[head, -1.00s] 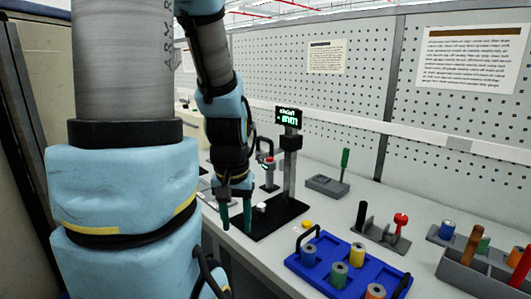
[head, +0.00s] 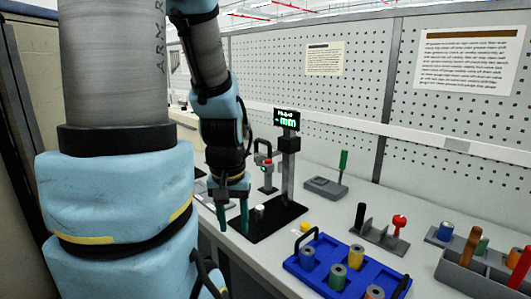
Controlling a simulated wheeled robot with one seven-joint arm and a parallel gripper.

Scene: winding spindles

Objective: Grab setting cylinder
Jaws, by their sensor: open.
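A small silver-grey cylinder (head: 259,211), which looks like the setting cylinder, stands upright on the black base plate (head: 272,226) of the gauge stand. My gripper (head: 233,216) points down at the plate's left edge with its two teal fingers apart.
A red-topped device (head: 267,172) stands behind the gripper. A blue tray (head: 330,277) with several spools lies to the right front, with a small yellow piece (head: 306,227) near it. A grey block with a green-handled tool (head: 343,163) and a pegboard wall are behind.

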